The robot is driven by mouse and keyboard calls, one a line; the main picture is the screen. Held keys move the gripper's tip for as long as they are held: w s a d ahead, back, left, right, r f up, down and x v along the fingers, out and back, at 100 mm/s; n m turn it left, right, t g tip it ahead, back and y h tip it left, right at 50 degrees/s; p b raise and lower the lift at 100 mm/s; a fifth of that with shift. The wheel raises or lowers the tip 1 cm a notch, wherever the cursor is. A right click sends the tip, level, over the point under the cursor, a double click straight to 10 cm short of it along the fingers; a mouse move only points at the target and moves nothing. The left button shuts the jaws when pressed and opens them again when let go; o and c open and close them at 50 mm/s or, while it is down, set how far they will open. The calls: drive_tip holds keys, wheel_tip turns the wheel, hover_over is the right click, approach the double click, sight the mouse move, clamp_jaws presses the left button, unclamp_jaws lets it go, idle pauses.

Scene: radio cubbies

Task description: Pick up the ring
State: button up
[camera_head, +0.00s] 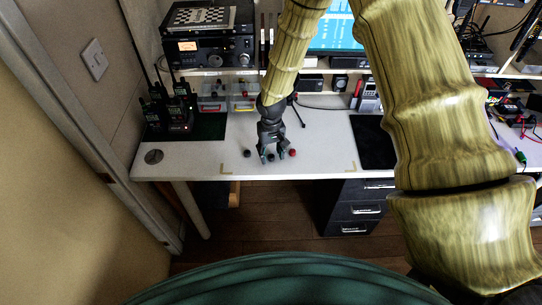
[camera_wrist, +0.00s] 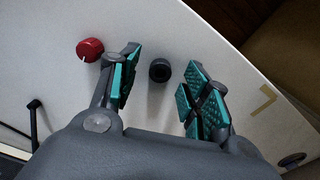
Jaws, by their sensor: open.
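A small black round piece with a dark centre, which looks like the ring (camera_wrist: 160,70), lies on the white desk. In the wrist view it sits in the gap between my fingertips, with clear space to both sides. It also shows as a dark spot (camera_head: 270,157) by the fingers in the head view. My gripper (camera_head: 276,151) is open and empty, pointing down over the desk near its front edge. Its teal-padded fingers show on both sides of the ring in the wrist view. How high they are above the desk is hard to tell.
A red notched knob (camera_wrist: 90,50) lies just outside the left finger in the wrist view. Another small dark piece (camera_head: 248,153) lies left of my gripper in the head view. Handheld radios (camera_head: 175,110) stand on a dark mat at left. The front desk strip is otherwise clear.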

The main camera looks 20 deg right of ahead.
drive_tip(key=shift+f, duration=0.4)
drive_tip(key=shift+c, duration=0.5)
drive_tip(key=c, duration=0.8)
drive_tip(key=shift+c, duration=0.4)
drive_tip(key=shift+r, duration=0.15)
